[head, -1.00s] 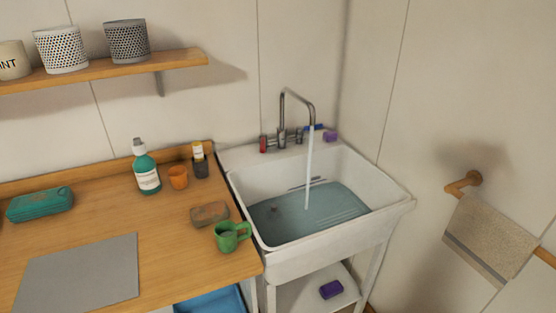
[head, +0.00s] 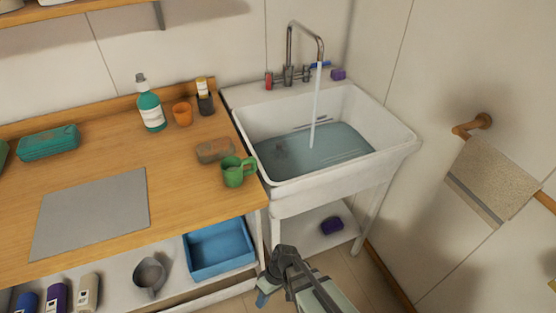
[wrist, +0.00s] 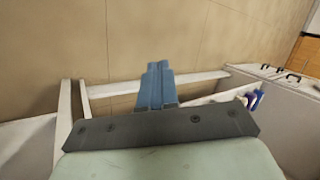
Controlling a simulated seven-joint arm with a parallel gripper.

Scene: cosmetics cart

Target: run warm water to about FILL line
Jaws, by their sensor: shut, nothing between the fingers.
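The white sink (head: 397,140) holds a pool of bluish water (head: 335,148). A steady stream (head: 315,105) falls into it from the metal faucet (head: 305,28). Dark marks show on the basin's back wall just above the water; I cannot read a FILL label. My gripper (head: 262,298) is low in front of the sink, below its rim and away from the handles. In the wrist view its blue fingers (wrist: 156,72) are together and empty above the floor.
A green mug (head: 233,174) and a brown sponge-like block (head: 214,150) sit on the counter's right side. A blue bin (head: 220,250) is on the shelf below. A purple block (head: 331,226) lies under the sink. A towel (head: 492,178) hangs on the right wall.

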